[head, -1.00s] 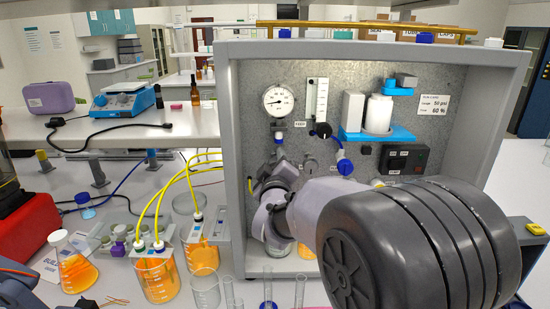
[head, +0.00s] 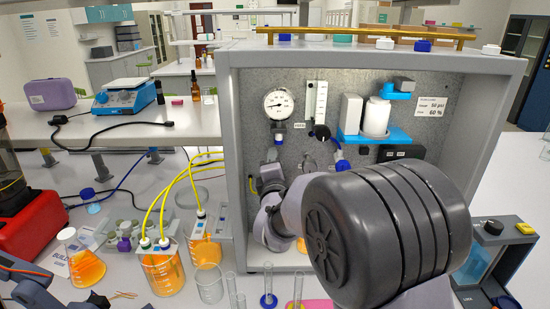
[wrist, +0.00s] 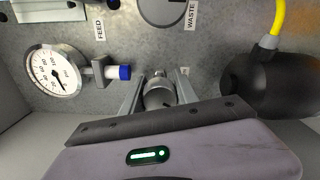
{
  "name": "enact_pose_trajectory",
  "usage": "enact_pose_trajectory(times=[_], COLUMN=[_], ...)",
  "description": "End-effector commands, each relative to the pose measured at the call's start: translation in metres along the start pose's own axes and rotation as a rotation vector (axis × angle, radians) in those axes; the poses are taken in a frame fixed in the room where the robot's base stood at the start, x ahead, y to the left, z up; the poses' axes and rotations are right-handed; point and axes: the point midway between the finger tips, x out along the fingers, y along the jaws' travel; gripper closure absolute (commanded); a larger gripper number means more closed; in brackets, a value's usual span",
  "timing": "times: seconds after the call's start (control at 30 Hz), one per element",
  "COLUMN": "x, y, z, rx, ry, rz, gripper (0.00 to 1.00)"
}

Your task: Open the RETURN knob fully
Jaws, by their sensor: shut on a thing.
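In the wrist view, my gripper (wrist: 159,92) has its two fingers on either side of a small round metallic knob (wrist: 158,97) on the grey panel, shut on it. The label beside this knob is mostly hidden by the right finger, so I cannot read RETURN on it. In the head view, my arm covers the knob and the fingertips.
In the wrist view, a pressure gauge (wrist: 52,72) and a blue-ended fitting (wrist: 122,72) are left of my gripper. A black rounded part (wrist: 262,88) with a yellow tube is close on the right. Orange-filled beakers (head: 163,272) stand left of the rig.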

Motion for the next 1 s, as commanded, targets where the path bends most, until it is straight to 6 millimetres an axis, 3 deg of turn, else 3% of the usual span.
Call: enact_pose_trajectory(times=[0.5, 1.0], x=[0.0001, 0.0001], y=[0.0011, 0.0003], z=[0.0002, 0.0000], rx=[-0.405, -0.545], ry=[0.000, 0.000], rz=[0.000, 0.000], gripper=[1.00, 1.00])
